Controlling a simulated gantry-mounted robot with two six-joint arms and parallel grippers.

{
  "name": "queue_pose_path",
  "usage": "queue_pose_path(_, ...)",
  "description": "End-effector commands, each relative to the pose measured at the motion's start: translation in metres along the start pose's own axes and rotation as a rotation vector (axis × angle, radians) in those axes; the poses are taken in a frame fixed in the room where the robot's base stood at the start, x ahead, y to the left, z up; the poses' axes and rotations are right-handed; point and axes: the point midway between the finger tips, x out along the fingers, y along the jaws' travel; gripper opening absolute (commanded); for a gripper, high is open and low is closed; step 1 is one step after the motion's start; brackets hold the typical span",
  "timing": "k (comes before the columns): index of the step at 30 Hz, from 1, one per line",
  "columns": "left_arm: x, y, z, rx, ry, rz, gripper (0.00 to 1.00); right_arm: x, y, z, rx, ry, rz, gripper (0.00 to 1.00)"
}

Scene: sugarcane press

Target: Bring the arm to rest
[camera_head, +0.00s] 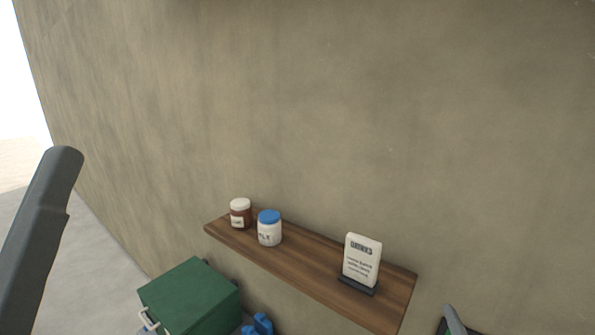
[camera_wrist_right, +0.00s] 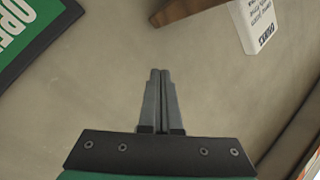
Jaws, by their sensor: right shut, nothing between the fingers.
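My right gripper (camera_wrist_right: 160,72) is shut and empty in the right wrist view, its two grey fingers together. In the head view only a grey part of it (camera_head: 453,318) shows at the bottom edge, right of the wooden shelf (camera_head: 300,268). My left gripper does not show.
The shelf on the wall bears a brown jar with a white lid (camera_head: 240,214), a white jar with a blue lid (camera_head: 269,229) and a white card (camera_head: 361,261) in a dark stand. A green box (camera_head: 190,296) and blue items (camera_head: 258,325) are below. A green sign (camera_wrist_right: 22,28) shows upper left in the wrist view.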

Motion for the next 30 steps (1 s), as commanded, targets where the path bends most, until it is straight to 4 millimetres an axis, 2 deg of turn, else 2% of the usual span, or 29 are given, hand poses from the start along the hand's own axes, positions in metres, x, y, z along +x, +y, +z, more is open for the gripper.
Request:
queue_pose_path(1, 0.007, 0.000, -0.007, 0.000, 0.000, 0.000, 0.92, 0.000, -0.046, -0.029, -0.018, 0.042, -0.073, 0.00)
queue_pose_path(4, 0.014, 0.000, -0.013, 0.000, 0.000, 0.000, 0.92, -0.011, -0.122, -0.075, -0.063, 0.126, -0.203, 0.00)
queue_pose_path(6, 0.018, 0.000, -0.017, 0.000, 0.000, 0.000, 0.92, -0.027, -0.173, -0.108, -0.099, 0.194, -0.291, 0.00)
queue_pose_path(9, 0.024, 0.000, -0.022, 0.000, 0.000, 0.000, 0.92, -0.061, -0.240, -0.157, -0.160, 0.308, -0.410, 0.00)
queue_pose_path(12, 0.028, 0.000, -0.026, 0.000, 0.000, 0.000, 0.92, -0.105, -0.293, -0.201, -0.236, 0.439, -0.506, 0.00)
queue_pose_path(13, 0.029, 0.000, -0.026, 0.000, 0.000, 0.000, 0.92, -0.119, -0.304, -0.212, -0.264, 0.481, -0.526, 0.00)
queue_pose_path(15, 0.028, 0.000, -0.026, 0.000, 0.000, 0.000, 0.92, -0.152, -0.319, -0.234, -0.345, 0.579, -0.551, 0.00)
queue_pose_path(17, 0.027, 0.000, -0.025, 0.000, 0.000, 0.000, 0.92, -0.172, -0.320, -0.240, -0.452, 0.642, -0.537, 0.00)
queue_pose_path(21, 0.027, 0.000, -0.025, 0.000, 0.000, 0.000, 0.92, -0.169, -0.318, -0.236, -0.595, 0.660, -0.486, 0.00)
queue_pose_path(30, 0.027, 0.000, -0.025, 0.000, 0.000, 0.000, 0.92, -0.168, -0.317, -0.236, -0.608, 0.663, -0.481, 0.00)
